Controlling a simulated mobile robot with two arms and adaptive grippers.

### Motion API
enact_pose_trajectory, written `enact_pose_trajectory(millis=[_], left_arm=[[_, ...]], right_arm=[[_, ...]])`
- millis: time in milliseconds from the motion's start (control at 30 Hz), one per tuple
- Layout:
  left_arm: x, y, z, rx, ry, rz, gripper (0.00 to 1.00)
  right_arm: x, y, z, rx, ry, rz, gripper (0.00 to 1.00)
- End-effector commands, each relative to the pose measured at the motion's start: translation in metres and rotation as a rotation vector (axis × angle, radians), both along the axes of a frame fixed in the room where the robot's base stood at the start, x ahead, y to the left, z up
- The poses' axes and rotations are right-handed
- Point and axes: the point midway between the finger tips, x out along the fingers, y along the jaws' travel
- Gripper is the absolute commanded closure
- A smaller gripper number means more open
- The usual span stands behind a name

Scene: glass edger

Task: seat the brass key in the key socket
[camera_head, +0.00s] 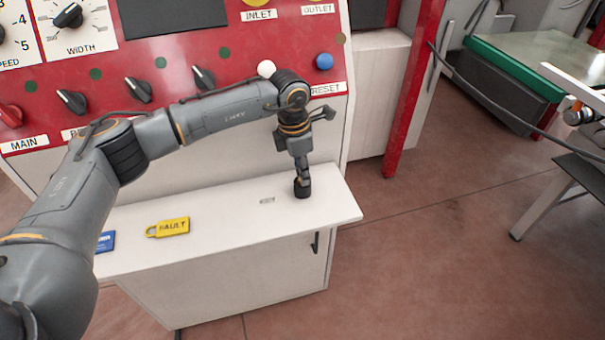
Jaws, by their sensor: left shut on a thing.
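My left gripper (302,190) points straight down at the right part of the white shelf (240,240) under the red panel. Its fingertips are low, at or just above the shelf top. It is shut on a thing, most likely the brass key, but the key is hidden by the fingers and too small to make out. I cannot make out the key socket; it may be under the gripper. A small pale label (267,200) lies on the shelf just left of the gripper. My right gripper is not in view.
A yellow FAULT tag (172,227) and a blue tag (105,241) lie on the shelf to the left. The red panel (180,75) with black knobs, a white knob (266,69) and a blue button (324,62) stands close behind my arm.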

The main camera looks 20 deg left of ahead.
Motion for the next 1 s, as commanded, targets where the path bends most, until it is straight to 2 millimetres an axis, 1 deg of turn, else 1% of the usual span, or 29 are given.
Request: enact_pose_trajectory(millis=[233,367,400,500,767,900,933,1000], left_arm=[[0.0,0.0,-0.001,0.0,-0.003,-0.001,1.0],[0.0,0.0,-0.005,-0.001,-0.002,-0.001,1.0],[0.0,0.0,-0.004,0.0,-0.001,-0.001,0.74],[0.0,0.0,-0.004,0.0,-0.001,-0.001,0.55],[0.0,0.0,-0.004,0.0,-0.001,-0.001,0.55],[0.0,0.0,0.003,0.0,-0.001,-0.001,0.55],[0.001,0.0,0.003,-0.001,-0.003,-0.001,0.55],[0.0,0.001,0.012,-0.001,-0.006,-0.002,0.55]], right_arm=[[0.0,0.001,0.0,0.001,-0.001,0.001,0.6],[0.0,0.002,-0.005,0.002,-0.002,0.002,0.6],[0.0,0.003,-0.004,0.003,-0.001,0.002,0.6],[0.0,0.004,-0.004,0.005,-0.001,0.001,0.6],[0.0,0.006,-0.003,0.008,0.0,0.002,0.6],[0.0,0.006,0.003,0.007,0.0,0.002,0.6],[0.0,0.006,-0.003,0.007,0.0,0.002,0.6],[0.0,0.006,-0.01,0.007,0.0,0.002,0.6]])
